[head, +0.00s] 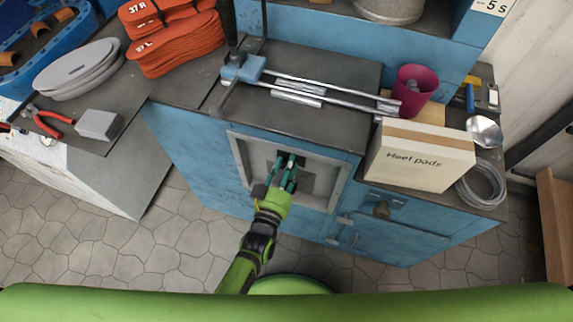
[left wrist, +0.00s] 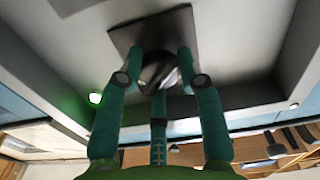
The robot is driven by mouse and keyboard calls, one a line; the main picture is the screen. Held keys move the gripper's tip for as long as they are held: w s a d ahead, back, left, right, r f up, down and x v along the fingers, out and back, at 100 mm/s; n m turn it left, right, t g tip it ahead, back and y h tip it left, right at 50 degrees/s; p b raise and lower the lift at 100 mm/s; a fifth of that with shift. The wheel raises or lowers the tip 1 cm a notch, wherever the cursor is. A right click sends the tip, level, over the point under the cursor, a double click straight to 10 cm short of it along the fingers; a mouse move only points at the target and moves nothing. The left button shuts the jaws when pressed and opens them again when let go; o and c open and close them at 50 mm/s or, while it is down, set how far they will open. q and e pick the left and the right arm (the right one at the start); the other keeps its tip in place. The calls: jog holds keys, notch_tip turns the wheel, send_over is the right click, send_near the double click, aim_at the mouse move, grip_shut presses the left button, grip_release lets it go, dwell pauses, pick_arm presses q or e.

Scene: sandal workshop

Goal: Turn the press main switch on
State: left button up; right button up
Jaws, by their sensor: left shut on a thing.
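The press main switch shows in the left wrist view as a dark, shiny knob (left wrist: 160,72) on a square dark plate (left wrist: 125,38). It sits inside a grey recessed panel (head: 327,185) in the front of the blue press cabinet (head: 195,150). My left gripper (head: 286,168) reaches into this recess, its teal fingers shut around the knob. In the left wrist view the fingers (left wrist: 160,80) stand on both sides of the knob and partly hide it. The knob's exact angle is hard to tell. My right gripper is not in view.
A green light (left wrist: 95,98) glows at the recess's left edge in the left wrist view; a small pale spot (left wrist: 293,105) is at the right. A heel pads box (head: 420,158) and magenta cup (head: 414,88) stand on top. A side bench (head: 145,180) holds red-handled pliers (head: 48,122).

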pick_arm(q)
jog(key=shift+o, duration=0.4)
jog(key=shift+m, duration=1.1)
jog(key=shift+s+f, duration=0.1)
jog(key=shift+f, duration=0.05)
jog(key=o, duration=1)
jog(key=shift+o, duration=0.2)
jog(key=shift+d, duration=0.1)
jog(key=v, duration=1.2)
